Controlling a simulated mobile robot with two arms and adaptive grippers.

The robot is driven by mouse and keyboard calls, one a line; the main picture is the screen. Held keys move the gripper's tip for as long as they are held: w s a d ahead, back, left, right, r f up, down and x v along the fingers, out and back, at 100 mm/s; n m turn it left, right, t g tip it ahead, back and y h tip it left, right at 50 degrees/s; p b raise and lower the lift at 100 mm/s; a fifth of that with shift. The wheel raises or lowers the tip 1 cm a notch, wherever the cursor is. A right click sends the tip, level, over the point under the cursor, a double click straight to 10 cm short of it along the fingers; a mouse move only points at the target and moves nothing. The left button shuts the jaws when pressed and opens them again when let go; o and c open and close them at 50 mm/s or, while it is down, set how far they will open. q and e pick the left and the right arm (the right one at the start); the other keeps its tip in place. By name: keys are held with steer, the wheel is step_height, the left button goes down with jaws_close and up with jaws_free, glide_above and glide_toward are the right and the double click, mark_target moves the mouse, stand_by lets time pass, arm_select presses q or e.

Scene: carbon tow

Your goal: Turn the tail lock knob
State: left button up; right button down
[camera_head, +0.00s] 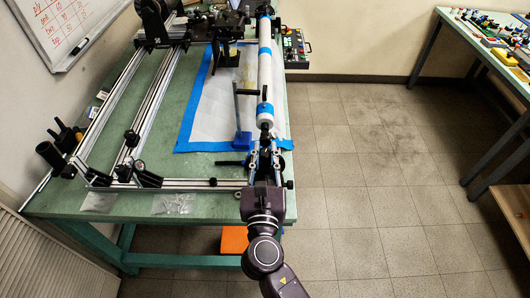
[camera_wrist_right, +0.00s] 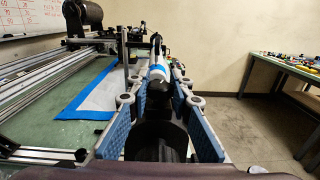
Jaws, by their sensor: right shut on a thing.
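My right gripper (camera_head: 266,160) reaches in from the bottom to the near end of the long white tube (camera_head: 265,72) with blue bands. In the right wrist view my right gripper (camera_wrist_right: 158,106) has its two blue-padded fingers on either side of a black round knob (camera_wrist_right: 157,138), and it is shut on it. Beyond the knob, a dark tail fitting leads to the tube's white and blue end (camera_wrist_right: 158,72). In the head view the knob is mostly hidden by the gripper. How far the knob is turned cannot be told. My left gripper is not in view.
The green bench (camera_head: 60,200) carries metal rails (camera_head: 150,90) on the left and a white sheet edged in blue tape (camera_head: 190,128). A blue-based stand (camera_head: 242,138) is close to the gripper. A control box (camera_head: 296,45) stands far right. The floor to the right is clear.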

steer(key=c, duration=1.7)
jaws_free()
steer(key=shift+s, duration=0.1)
steer(key=s, duration=1.1)
steer(key=shift+s+a, duration=0.1)
steer(key=shift+s, duration=0.3)
